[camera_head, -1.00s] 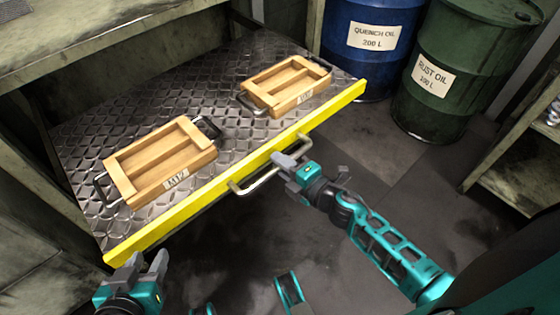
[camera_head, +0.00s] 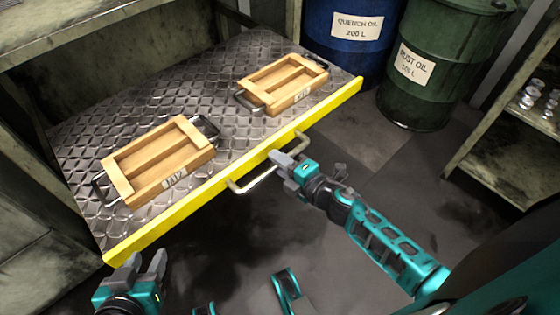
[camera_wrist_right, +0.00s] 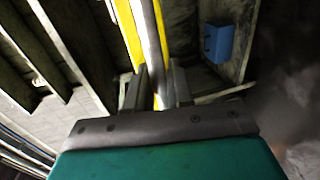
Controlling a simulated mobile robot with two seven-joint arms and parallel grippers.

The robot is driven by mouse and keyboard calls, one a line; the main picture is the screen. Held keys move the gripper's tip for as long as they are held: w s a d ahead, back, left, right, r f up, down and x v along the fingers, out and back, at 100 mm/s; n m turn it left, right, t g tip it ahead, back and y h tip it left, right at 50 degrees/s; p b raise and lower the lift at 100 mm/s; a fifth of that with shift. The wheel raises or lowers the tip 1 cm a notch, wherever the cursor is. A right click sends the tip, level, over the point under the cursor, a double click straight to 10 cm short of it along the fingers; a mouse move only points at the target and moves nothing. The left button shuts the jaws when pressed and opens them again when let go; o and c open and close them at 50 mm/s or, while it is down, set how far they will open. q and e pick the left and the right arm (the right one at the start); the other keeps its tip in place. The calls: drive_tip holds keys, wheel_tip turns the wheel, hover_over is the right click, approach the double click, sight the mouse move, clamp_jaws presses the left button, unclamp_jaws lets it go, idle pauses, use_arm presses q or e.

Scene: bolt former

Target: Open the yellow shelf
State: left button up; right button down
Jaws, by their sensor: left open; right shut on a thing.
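The yellow shelf (camera_head: 215,195) is a pull-out tray with a diamond-plate floor and a yellow front edge. It stands well out of the dark cabinet in the head view. A metal bar handle (camera_head: 243,186) is fixed to its front. My right gripper (camera_head: 281,160) is shut on the handle near its middle. The right wrist view shows the fingers (camera_wrist_right: 157,90) on either side of the bar, with the yellow edge (camera_wrist_right: 129,35) behind. My left gripper (camera_head: 140,268) is open and empty, below the shelf's near left corner.
Two wooden boxes with metal handles, one at left (camera_head: 120,180) and one at right (camera_head: 250,87), lie on the shelf. A blue drum (camera_head: 345,55) and a green drum (camera_head: 435,95) stand behind right. A rack (camera_head: 500,160) is at the right. Dark floor lies open in front.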

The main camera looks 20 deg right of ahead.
drive_tip(key=c, duration=1.2)
unclamp_jaws()
drive_tip(key=shift+o, duration=0.2)
drive_tip(key=p+v, duration=0.1)
drive_tip(key=v, duration=1.2)
drive_tip(key=shift+p, duration=0.35)
drive_tip(key=shift+f, duration=0.1)
